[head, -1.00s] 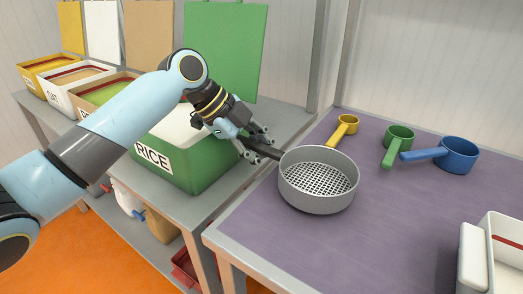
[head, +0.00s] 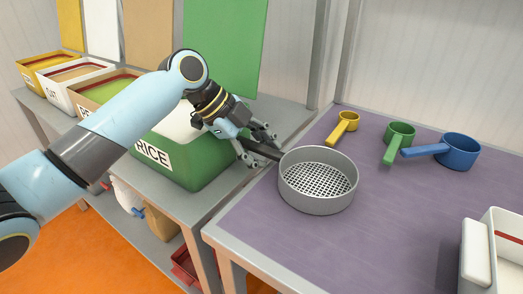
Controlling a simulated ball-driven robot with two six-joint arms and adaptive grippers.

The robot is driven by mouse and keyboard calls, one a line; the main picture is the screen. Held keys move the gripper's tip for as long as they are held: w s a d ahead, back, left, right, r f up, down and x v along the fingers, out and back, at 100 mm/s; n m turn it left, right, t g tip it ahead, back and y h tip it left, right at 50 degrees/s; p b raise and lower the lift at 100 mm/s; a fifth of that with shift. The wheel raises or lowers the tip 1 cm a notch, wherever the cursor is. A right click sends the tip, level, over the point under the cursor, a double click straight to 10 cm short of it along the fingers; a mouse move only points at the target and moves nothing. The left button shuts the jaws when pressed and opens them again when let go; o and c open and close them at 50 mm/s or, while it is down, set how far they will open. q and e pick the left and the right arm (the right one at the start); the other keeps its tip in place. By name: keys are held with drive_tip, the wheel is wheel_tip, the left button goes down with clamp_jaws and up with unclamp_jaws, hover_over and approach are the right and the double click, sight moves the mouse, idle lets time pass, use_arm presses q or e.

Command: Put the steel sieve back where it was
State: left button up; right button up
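The steel sieve (head: 318,198), a round grey pan with a mesh bottom, sits upright on the purple table top (head: 330,248) near its left edge. Its dark handle (head: 262,150) points left, over the gap towards the rice bin. My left gripper (head: 259,149) is at the handle, with its fingers spread on either side of it. The fingers look apart from the handle, though the far end of the handle is hidden by the gripper. My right gripper is not in view.
Yellow (head: 348,121), green (head: 399,134) and blue (head: 459,151) scoops lie behind the sieve. A white container (head: 476,258) stands at the lower right. The green rice bin (head: 190,172) is under my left arm, with more bins behind. The table's middle is clear.

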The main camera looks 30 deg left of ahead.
use_arm(q)
drive_tip(key=v, duration=1.2)
